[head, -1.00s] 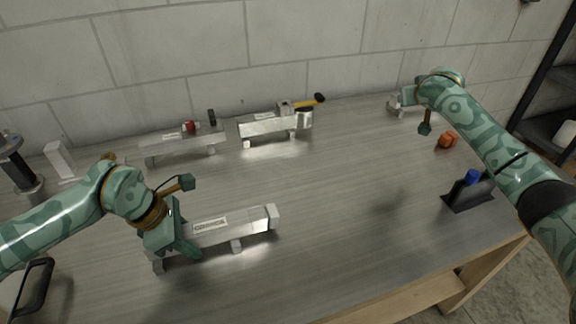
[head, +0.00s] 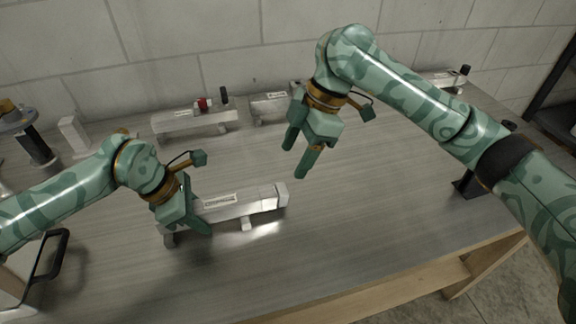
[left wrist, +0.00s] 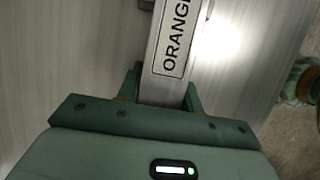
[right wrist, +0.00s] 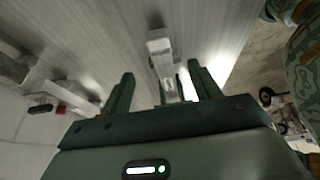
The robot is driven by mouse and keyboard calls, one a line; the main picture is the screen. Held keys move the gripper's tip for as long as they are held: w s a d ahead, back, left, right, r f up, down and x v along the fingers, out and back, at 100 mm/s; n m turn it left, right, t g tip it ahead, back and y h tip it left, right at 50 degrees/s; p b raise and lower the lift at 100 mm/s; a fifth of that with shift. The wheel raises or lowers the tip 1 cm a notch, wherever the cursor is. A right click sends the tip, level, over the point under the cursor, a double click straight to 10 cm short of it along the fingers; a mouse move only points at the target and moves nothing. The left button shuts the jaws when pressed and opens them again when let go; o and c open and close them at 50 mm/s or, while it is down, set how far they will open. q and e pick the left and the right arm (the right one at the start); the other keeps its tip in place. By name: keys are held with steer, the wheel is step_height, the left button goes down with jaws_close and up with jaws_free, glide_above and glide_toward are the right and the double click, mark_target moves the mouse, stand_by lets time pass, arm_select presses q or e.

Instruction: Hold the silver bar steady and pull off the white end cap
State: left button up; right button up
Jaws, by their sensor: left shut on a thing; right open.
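The silver bar (head: 240,207) rests on low supports on the table, left of centre in the head view. A label reading "ORANGE" (left wrist: 174,38) is on its top in the left wrist view. The white end cap (head: 282,194) sits on its right end. My left gripper (head: 189,222) is shut on the bar near its left end, a finger on each side. My right gripper (head: 297,156) is open and empty, above and behind the cap, apart from it. In the right wrist view, the cap (right wrist: 159,42) shows beyond the open fingers.
A second bar (head: 180,124) with a red knob stands at the back. Another bar (head: 268,108) is partly hidden by my right gripper. A white block (head: 74,136) stands at the back left. A dark holder (head: 468,187) is at the right, partly behind my arm. The table front is clear.

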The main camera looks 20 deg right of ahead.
mark_target(286, 187)
steer(key=x, duration=1.1)
steer(key=c, duration=1.1)
arm_select(q)
steer(key=shift+a, duration=0.1)
arm_select(e)
steer(key=shift+o, duration=0.3)
steer(key=shift+w+d, duration=0.1)
steer(key=shift+d, duration=2.1)
steer(key=shift+r, duration=4.5)
